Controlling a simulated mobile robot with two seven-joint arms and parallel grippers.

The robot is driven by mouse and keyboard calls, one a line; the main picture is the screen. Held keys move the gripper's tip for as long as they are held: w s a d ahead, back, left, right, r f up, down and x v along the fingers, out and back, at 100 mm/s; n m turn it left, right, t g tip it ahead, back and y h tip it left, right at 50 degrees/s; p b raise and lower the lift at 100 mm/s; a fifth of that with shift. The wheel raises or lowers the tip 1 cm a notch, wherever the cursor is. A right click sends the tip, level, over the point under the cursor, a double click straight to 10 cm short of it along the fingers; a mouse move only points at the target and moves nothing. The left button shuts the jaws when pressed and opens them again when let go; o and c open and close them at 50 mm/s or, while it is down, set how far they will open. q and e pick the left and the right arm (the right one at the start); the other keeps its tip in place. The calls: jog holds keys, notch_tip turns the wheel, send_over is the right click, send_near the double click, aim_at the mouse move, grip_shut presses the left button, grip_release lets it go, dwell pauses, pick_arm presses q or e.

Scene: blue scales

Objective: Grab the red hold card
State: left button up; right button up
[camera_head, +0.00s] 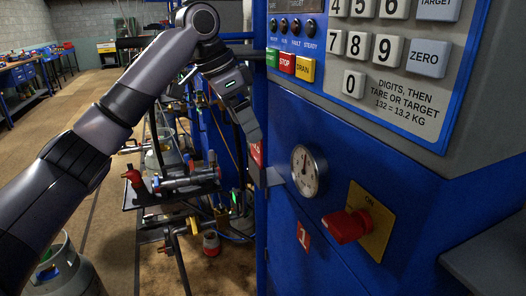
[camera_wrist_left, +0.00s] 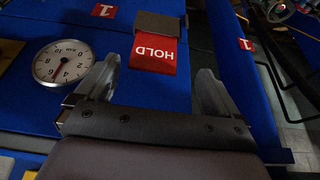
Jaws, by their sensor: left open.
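The red hold card (camera_wrist_left: 153,58) hangs from a grey metal holder (camera_wrist_left: 160,24) on the blue cabinet. It shows upside down in the left wrist view, with white HOLD lettering. In the head view only part of the card (camera_head: 257,153) shows, at the cabinet's left edge beside the gripper. My left gripper (camera_wrist_left: 158,66) is open, its fingertips to either side of the card's free end in the wrist view. The fingers look apart from the card, and the depth gap is hard to judge. My right gripper is not in view.
A round gauge (camera_head: 305,171) and a red knob on a yellow plate (camera_head: 358,227) project from the blue cabinet (camera_head: 310,255) on the right. A keypad (camera_head: 375,45) is above. Left of the cabinet, a dark rack (camera_head: 170,190) carries valves and hoses. A gas cylinder (camera_head: 70,270) stands lower left.

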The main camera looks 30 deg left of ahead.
aim_at(255, 149)
pick_arm(q)
jog(key=shift+s+p+x, duration=0.15)
jog(key=shift+s+x, duration=0.1)
jog(key=shift+x, duration=1.35)
jog(key=shift+s+p+x, duration=0.15)
jog(key=shift+s+x, duration=0.05)
jog(key=shift+x, duration=1.35)
jog(key=shift+d+f, duration=0.1)
jog(key=c, duration=1.3)
